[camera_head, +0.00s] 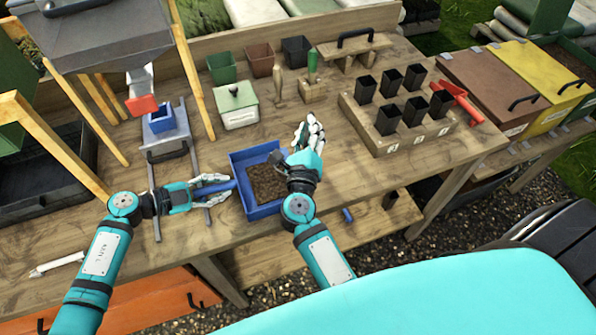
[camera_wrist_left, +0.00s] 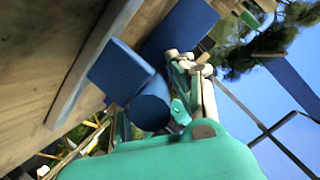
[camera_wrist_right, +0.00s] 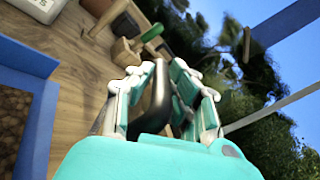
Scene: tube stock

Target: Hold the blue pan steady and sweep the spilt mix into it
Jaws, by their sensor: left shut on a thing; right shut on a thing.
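The blue pan (camera_head: 241,161) lies on the wooden bench, with dark brown mix (camera_head: 268,184) inside it. My left gripper (camera_head: 212,186) is shut on the pan's blue handle (camera_wrist_left: 151,110) at its left side. The pan body shows beyond the handle in the left wrist view (camera_wrist_left: 180,28). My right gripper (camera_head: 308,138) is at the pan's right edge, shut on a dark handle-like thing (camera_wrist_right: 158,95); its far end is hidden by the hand. In the right wrist view the pan (camera_wrist_right: 45,78) is at the left. I cannot make out loose mix on the bench.
Behind the pan stand a green-lidded box (camera_head: 238,108), empty pots (camera_head: 260,61) and a green-handled tool (camera_head: 312,66). A wooden rack of black pots (camera_head: 398,140) and a red scoop (camera_head: 459,101) are at right. A hopper stand with a red chute (camera_head: 141,104) is at left.

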